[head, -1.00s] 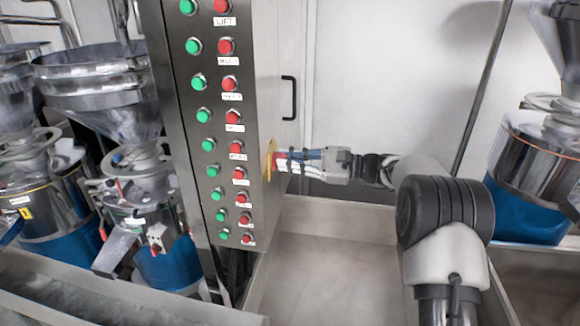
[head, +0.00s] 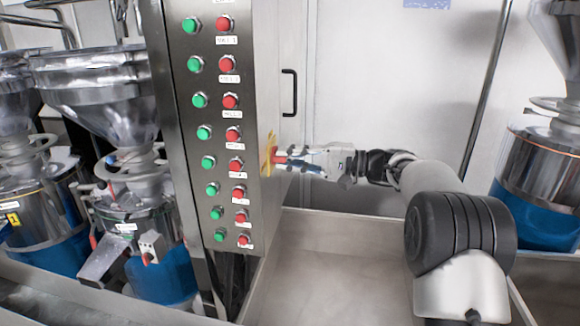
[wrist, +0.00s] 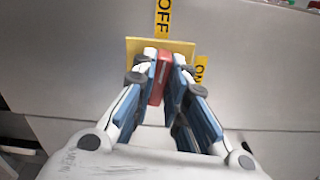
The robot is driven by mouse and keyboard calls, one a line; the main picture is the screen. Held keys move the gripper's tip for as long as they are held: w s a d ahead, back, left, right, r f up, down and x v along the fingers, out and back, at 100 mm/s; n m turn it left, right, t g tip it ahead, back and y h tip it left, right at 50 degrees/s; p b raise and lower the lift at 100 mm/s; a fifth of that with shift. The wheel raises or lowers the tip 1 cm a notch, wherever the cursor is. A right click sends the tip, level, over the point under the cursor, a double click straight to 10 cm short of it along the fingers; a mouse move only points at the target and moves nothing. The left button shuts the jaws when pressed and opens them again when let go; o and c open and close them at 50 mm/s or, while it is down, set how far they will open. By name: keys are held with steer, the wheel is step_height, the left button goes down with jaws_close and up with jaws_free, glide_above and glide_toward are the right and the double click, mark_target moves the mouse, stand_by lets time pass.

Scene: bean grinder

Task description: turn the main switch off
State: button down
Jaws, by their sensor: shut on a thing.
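The main switch has a red handle (wrist: 158,82) on a square yellow plate (wrist: 188,48) fixed to the side of the steel cabinet. My gripper (wrist: 165,66) is shut on the red handle, one fingertip on each side. The handle lies nearly upright in the wrist view, in line with the OFF label (wrist: 163,17) above the plate. The ON label (wrist: 200,70) is right of the plate, partly covered by a finger. In the head view my gripper (head: 288,159) reaches in from the right to the yellow plate (head: 268,153).
The cabinet front (head: 188,130) carries rows of green and red push buttons. A black door handle (head: 290,92) is on the cabinet side, above my gripper. Grinders with blue bases (head: 160,275) stand at left, and another (head: 545,220) at right. A pale trough (head: 330,250) lies below my arm.

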steer(key=shift+f+n+b, duration=0.15)
steer(key=shift+n+b, duration=0.35)
steer(key=shift+n, duration=0.4)
steer(key=c, duration=1.6)
jaws_free()
steer(key=shift+d, duration=0.1)
steer(key=s+d, duration=0.2)
steer(key=d, duration=0.9)
steer(key=shift+s+d, duration=0.2)
steer(key=shift+d, duration=0.15)
steer(key=shift+a, duration=0.1)
